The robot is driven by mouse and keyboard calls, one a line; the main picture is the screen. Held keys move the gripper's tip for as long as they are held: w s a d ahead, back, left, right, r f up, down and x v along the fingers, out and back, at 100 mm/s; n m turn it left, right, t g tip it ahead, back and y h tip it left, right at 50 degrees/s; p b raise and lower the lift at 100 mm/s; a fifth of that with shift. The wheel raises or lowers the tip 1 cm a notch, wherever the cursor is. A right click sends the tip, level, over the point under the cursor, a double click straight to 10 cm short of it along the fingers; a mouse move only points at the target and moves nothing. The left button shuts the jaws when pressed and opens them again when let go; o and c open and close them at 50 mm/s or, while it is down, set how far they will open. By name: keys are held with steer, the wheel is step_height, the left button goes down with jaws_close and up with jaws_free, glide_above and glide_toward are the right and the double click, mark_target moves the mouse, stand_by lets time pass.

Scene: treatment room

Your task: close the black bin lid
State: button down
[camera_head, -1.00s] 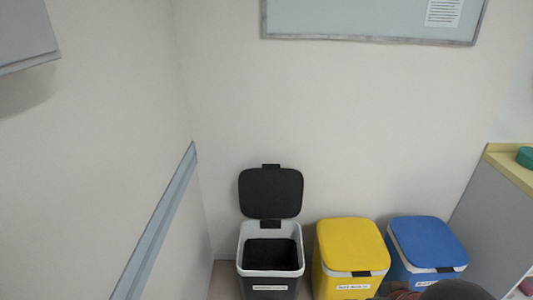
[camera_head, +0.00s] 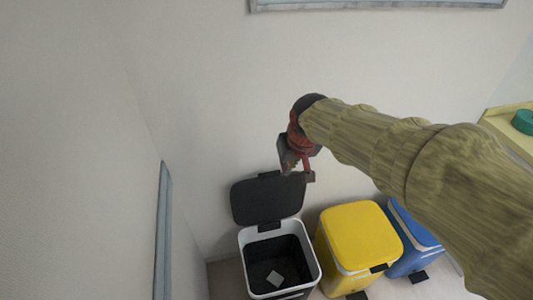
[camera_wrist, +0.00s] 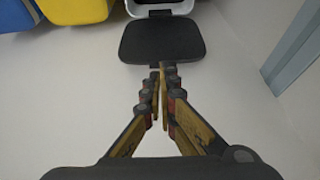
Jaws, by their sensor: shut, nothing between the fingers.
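The black bin (camera_head: 278,262) stands against the wall, with a white rim and a small pale square inside. Its black lid (camera_head: 267,198) is open and stands upright by the wall behind the bin. My gripper (camera_head: 296,168) is shut and empty, near the top edge of the lid. In the wrist view the lid (camera_wrist: 162,40) lies just beyond the fingertips of my gripper (camera_wrist: 163,68). I cannot tell whether they touch it.
A yellow bin (camera_head: 358,235) and a blue bin (camera_head: 415,235) stand to the right, both with lids down. A wall rail (camera_head: 163,230) runs at the left. A counter with a green object (camera_head: 523,121) is at the far right.

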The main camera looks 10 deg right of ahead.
steer(key=w+f+g+p, duration=0.1)
steer(key=w+f+p, duration=0.35)
steer(key=w, duration=0.45)
steer(key=w+f+p, duration=0.3)
steer(key=w+f, duration=0.3)
steer(key=w, duration=0.2)
steer(key=x, duration=0.3)
steer(key=b+x, duration=0.1)
steer(key=x, duration=0.2)
steer(key=b+x, duration=0.1)
steer(key=x, duration=0.3)
steer(key=shift+w+a, duration=0.2)
steer(key=shift+a, duration=0.05)
